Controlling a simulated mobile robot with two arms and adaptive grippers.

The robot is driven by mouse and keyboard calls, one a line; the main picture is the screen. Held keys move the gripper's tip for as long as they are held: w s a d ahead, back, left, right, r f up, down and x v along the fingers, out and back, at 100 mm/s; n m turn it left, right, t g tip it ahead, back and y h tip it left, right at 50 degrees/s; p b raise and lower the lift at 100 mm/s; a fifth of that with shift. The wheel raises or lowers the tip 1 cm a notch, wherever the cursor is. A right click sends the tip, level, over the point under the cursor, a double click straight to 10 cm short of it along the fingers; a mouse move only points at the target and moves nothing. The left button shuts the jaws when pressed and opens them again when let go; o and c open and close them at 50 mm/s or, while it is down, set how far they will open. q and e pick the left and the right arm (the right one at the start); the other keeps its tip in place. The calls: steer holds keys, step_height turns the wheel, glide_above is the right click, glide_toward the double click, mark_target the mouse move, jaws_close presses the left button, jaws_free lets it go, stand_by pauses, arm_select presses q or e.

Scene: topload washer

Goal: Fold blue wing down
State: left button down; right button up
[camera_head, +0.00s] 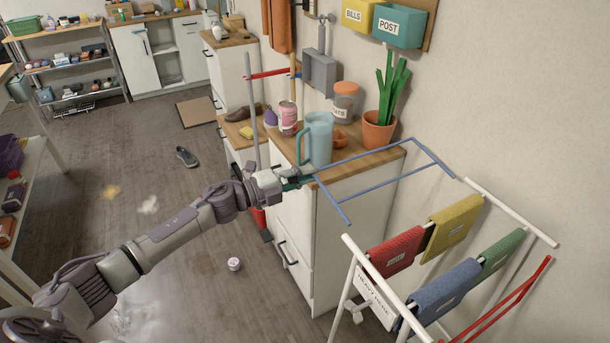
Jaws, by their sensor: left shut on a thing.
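The blue wing (372,157) is a blue tube frame beside the white drying rack (352,245). It stands out from the rack's far left side, roughly level, in front of the wooden counter. My left arm reaches in from the lower left. My left gripper (300,183) is at the wing's near left corner, shut on the blue wing; the exact contact is small and partly hidden by the fingers. My right gripper is not in view.
Red, yellow, blue and green cloths (397,252) hang on the rack, with a red wing (505,300) at its right. A blue pitcher (318,140) and potted plant (379,130) stand on the counter close behind the wing. A small cup (234,264) lies on the open floor.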

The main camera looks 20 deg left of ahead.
arm_select(q)
steer(key=c, duration=1.2)
jaws_free()
steer(key=shift+c, duration=0.2)
steer(key=shift+s+a, duration=0.1)
steer(key=v, duration=1.2)
